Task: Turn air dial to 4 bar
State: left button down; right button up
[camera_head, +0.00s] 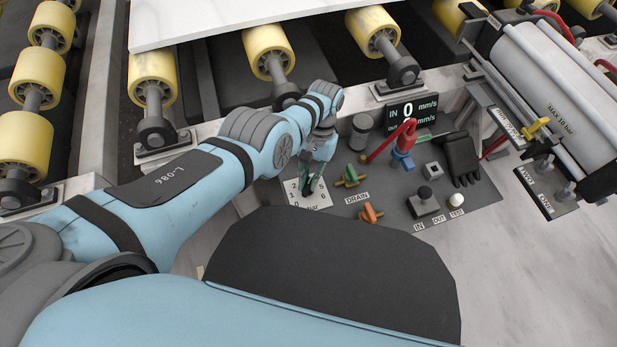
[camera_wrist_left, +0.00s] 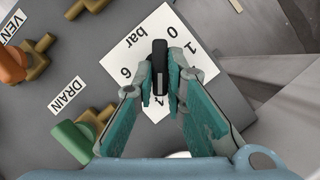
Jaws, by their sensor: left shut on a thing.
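The air dial is a white square plate (camera_wrist_left: 135,52) with numbers and the word "bar", with a black knob (camera_wrist_left: 159,62) at its middle. The plate also shows in the head view (camera_head: 296,188), partly covered by my gripper. My left gripper (camera_wrist_left: 159,84) has its teal-padded fingers closed on both sides of the knob. In the head view my left gripper (camera_head: 312,182) is down at the dial. The knob lies along the picture's vertical in the wrist view. A number near its lower end is partly hidden, so the exact setting cannot be read.
A display (camera_head: 411,112) reads 0 mm/s. Yellow rollers (camera_head: 265,50) carry a white slab (camera_head: 210,18) behind.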

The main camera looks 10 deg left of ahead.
pick_arm(q)
jog(key=c, duration=1.7)
grip_release()
jog(key=shift+o, duration=0.3)
jog(key=shift+r, duration=0.1)
jog(key=v, duration=0.7)
pick_arm(e)
jog(key=shift+a, duration=0.3)
pick_arm(q)
jog(key=shift+r, duration=0.1)
